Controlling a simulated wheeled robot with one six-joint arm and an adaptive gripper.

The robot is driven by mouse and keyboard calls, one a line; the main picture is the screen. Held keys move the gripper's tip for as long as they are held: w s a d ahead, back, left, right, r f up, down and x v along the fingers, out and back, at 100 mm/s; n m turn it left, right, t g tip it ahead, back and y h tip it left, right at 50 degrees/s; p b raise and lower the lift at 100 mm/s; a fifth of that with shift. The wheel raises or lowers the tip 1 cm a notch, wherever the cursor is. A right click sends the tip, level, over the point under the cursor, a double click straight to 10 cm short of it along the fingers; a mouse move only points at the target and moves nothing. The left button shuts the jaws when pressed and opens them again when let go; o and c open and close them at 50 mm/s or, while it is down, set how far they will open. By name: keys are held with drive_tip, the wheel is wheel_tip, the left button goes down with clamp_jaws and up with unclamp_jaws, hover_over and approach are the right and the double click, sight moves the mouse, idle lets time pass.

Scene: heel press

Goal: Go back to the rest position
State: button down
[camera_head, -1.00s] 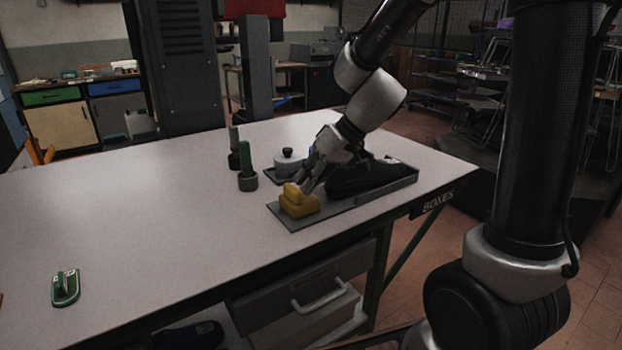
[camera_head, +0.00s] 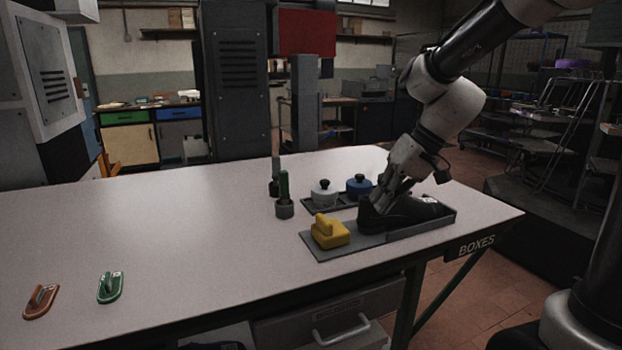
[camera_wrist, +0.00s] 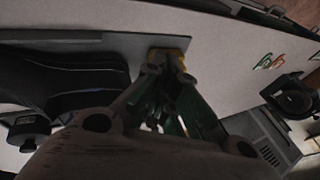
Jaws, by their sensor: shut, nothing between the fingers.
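My gripper (camera_head: 378,199) is shut and empty.
A green-handled tool (camera_head: 284,195) stands upright in a holder. A green piece (camera_head: 110,288) and an orange piece (camera_head: 41,302) lie at the table's left. The table's middle (camera_head: 190,230) is clear.

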drive_tip(key=s+d+r+m+t+h, duration=0.1)
drive_tip(key=s+d+h, duration=0.1)
drive_tip(key=s+d, duration=0.6)
drive_tip(key=s+d+r+m+t+h, duration=0.1)
drive_tip(key=s+d+r+h, duration=0.1)
drive_tip(key=s+d, duration=0.6)
drive_tip(key=shift+s+r+m+t+h, duration=0.35)
drive_tip(key=shift+s+h, duration=0.45)
drive_tip(key=shift+s, duration=0.35)
